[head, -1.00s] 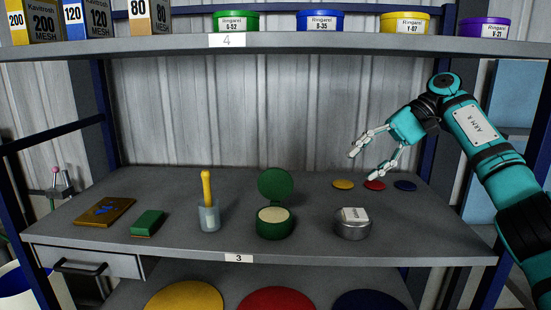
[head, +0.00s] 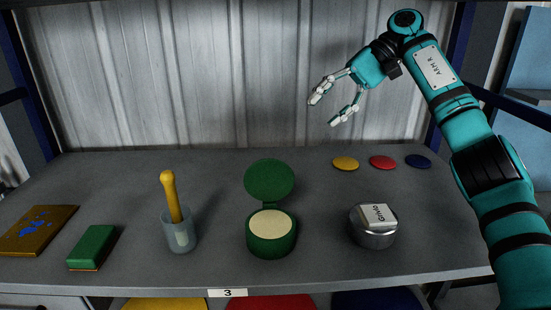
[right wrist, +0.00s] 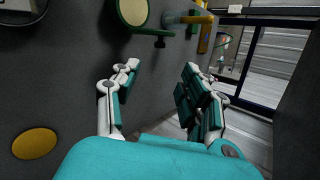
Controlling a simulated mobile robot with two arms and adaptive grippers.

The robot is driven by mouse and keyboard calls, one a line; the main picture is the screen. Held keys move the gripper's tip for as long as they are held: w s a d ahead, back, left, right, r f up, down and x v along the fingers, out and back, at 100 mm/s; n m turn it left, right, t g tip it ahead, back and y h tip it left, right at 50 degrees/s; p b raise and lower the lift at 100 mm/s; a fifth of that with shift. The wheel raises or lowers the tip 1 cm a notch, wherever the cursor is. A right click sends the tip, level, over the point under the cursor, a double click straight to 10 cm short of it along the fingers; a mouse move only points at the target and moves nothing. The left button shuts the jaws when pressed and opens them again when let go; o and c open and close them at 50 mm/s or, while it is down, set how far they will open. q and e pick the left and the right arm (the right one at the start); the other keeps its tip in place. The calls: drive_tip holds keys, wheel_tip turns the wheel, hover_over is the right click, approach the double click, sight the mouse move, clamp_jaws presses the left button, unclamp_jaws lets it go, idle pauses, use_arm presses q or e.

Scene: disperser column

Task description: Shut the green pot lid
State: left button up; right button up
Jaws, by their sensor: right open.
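The green pot (head: 271,236) stands upright on the shelf in the middle of the head view, with pale contents showing. Its round green lid (head: 269,180) is hinged at the back and stands raised, well open. My right gripper (head: 328,112) is open and empty, above the shelf, up and to the right of the lid, touching nothing. In the right wrist view the spread fingers (right wrist: 162,80) show, and the green pot (right wrist: 133,12) is partly cut off at the top edge. My left gripper is not in view.
A metal tin (head: 373,232) with a white labelled block (head: 379,213) stands right of the pot. A cup (head: 180,232) with a yellow-handled tool (head: 171,195) stands left. A green block (head: 92,246) and brown board (head: 38,230) lie further left. Yellow, red and blue discs (head: 383,162) lie behind.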

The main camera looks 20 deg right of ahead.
drive_tip(key=x, duration=0.4)
drive_tip(key=p, duration=0.2)
approach(269, 177)
drive_tip(key=w+a+f, duration=0.2)
drive_tip(key=w, duration=0.1)
drive_tip(key=p+x, duration=0.1)
drive_tip(key=x, duration=0.2)
drive_tip(key=shift+a, duration=0.3)
drive_tip(key=shift+w, duration=0.1)
drive_tip(key=c, duration=0.8)
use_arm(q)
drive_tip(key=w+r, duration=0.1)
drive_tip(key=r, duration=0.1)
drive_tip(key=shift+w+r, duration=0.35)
use_arm(e)
clamp_jaws()
